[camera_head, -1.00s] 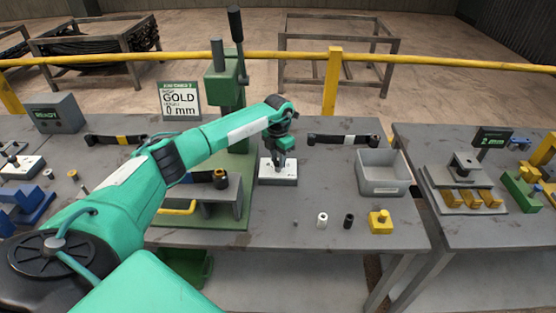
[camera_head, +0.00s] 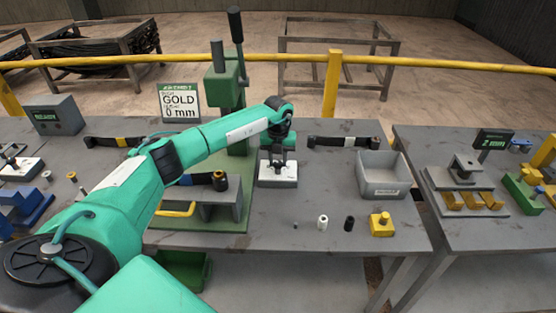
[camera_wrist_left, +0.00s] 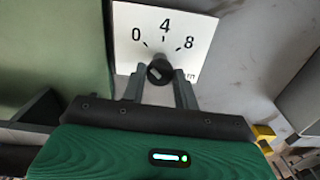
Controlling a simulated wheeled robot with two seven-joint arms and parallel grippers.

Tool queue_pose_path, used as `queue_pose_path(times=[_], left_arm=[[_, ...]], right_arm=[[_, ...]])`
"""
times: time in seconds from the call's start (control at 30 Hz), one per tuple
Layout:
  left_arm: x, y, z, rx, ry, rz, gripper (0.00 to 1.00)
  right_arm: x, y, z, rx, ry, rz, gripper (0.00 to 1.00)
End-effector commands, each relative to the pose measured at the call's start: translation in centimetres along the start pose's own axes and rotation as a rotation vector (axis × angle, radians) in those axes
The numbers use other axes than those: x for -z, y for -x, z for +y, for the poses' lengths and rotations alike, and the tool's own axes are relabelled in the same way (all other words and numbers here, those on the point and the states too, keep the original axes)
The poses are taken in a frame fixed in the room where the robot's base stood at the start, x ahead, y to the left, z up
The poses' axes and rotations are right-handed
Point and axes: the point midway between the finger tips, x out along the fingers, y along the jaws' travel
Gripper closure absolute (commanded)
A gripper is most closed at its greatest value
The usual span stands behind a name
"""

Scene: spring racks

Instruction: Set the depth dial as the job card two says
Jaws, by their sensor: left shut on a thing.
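The depth dial is a dark knob (camera_wrist_left: 160,72) on a white plate (camera_wrist_left: 185,30) marked 0, 4 and 8. The plate tops a small block (camera_head: 278,181) on the middle table. My left gripper (camera_head: 278,160) points down over it, and in the left wrist view its fingers (camera_wrist_left: 160,86) are shut on the knob from both sides. A short pale mark shows on the knob; I cannot tell surely which number it points to. The job card (camera_head: 180,104) stands behind my left arm and reads GOLD and 0 mm. My right gripper is not in view.
A green press (camera_head: 228,85) stands left of the dial. A grey bin (camera_head: 384,188) is to the right. A white bush (camera_head: 322,223), a black one (camera_head: 349,223) and a yellow block (camera_head: 381,224) sit near the front edge. A second table (camera_head: 470,230) stands at right.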

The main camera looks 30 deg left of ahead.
Motion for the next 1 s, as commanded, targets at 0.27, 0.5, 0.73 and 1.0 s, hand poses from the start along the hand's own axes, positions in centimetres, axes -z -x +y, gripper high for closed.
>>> queue_pose_path(times=[0.27, 0.5, 0.73, 1.0], left_arm=[[-0.09, 0.16, 0.01, 0.002, 0.049, -0.002, 0.93], [-0.10, 0.16, 0.01, 0.002, 0.053, -0.003, 0.93], [-0.10, 0.15, 0.01, 0.002, 0.052, -0.003, 0.52], [-0.04, 0.07, 0.00, 0.001, 0.051, -0.001, 0.48]], right_arm=[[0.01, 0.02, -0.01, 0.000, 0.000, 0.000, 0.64], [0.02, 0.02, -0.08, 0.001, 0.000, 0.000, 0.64], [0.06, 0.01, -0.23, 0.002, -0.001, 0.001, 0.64], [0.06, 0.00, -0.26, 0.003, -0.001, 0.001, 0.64]])
